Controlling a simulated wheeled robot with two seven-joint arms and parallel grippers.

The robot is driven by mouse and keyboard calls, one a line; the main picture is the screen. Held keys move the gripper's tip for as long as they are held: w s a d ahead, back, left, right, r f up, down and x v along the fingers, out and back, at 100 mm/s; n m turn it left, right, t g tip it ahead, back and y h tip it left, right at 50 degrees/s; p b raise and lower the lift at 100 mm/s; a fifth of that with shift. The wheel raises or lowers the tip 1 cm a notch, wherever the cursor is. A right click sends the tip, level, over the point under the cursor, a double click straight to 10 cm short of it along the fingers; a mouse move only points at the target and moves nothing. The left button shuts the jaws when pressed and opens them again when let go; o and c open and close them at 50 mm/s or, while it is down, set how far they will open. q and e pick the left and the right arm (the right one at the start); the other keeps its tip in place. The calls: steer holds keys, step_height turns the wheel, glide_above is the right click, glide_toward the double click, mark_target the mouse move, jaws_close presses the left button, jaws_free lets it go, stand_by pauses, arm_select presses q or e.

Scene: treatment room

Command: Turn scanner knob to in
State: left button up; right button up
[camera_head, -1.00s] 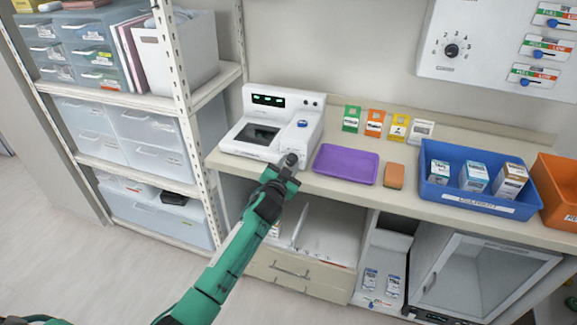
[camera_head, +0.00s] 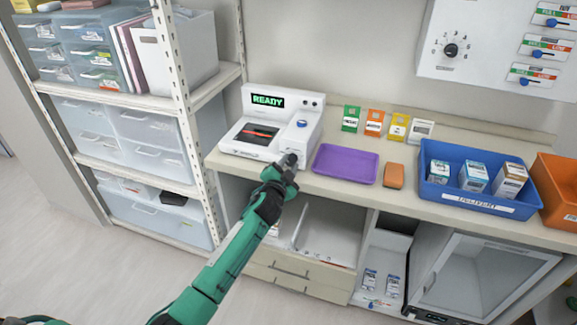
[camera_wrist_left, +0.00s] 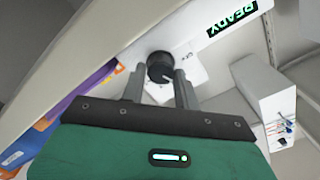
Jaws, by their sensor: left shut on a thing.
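The white scanner (camera_head: 262,133) stands at the left end of the counter. Its display (camera_head: 268,101) reads READY in green, and a red line shows in its dark window (camera_head: 256,133). My left gripper (camera_head: 289,160) is at the scanner's front right corner. In the left wrist view its two fingers (camera_wrist_left: 161,88) are shut on the dark round knob (camera_wrist_left: 160,66) on the scanner's front. A light mark shows on the knob. A blue button (camera_head: 302,124) sits on top of the scanner. My right gripper is in neither view.
A purple tray (camera_head: 346,164) and an orange sponge (camera_head: 394,175) lie right of the scanner. A blue bin (camera_head: 435,192) with several boxes stands further right. Coloured cards (camera_head: 351,118) stand behind. A shelf rack (camera_head: 178,110) is at left.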

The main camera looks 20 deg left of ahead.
arm_select(q)
steer(key=o, duration=1)
steer(key=shift+c, duration=0.2)
